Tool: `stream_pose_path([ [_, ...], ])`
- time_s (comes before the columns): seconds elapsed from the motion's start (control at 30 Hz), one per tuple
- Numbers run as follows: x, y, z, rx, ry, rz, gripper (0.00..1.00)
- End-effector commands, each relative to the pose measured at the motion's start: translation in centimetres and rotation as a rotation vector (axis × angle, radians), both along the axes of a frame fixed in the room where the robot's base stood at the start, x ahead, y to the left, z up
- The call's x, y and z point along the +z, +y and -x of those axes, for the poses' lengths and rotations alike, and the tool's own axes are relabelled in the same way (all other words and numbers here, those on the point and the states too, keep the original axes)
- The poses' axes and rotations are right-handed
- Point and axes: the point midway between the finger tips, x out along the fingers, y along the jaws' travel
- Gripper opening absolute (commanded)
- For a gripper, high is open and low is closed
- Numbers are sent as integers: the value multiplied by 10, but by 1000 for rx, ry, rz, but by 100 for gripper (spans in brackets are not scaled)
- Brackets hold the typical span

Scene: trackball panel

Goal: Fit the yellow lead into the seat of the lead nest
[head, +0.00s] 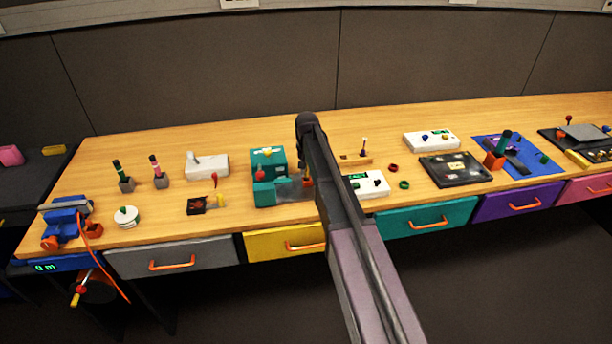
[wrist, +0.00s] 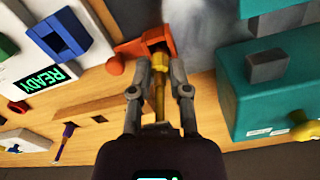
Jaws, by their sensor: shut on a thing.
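In the wrist view my gripper (wrist: 160,82) is shut on the yellow lead (wrist: 160,100), a slim yellow rod between the two grey fingertips. The lead's far end points at an orange block with a dark opening (wrist: 151,41), which looks like the lead nest. The end is at or just in front of the opening; I cannot tell whether it is inside. In the head view my arm hides most of the gripper and the lead; a small orange part (head: 307,182) shows just left of the arm.
A teal block unit (wrist: 270,90) stands close to the right in the wrist view. A white box with a READY display (wrist: 45,80) and a blue part is at left. A grey sheet (wrist: 190,25) lies beside the orange block. Bare wood shows around the left finger.

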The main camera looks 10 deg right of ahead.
Motion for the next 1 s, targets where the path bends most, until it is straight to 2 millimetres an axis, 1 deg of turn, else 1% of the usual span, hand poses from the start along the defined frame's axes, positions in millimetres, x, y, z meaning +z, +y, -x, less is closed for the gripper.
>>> stream_pose_path([
  [0.03,-4,0,0,0,0,0,0],
  [0.4,-4,0,0,0,0,0,0],
  [0.6,-9,0,0,0,0,0,0],
  [0.63,-8,0,0,0,0,0,32],
  [0.67,-7,0,0,0,0,0,41],
  [0.7,-7,0,0,0,0,0,53],
  [0.73,-7,0,0,0,0,0,58],
  [1.0,-7,0,0,0,0,0,58],
])
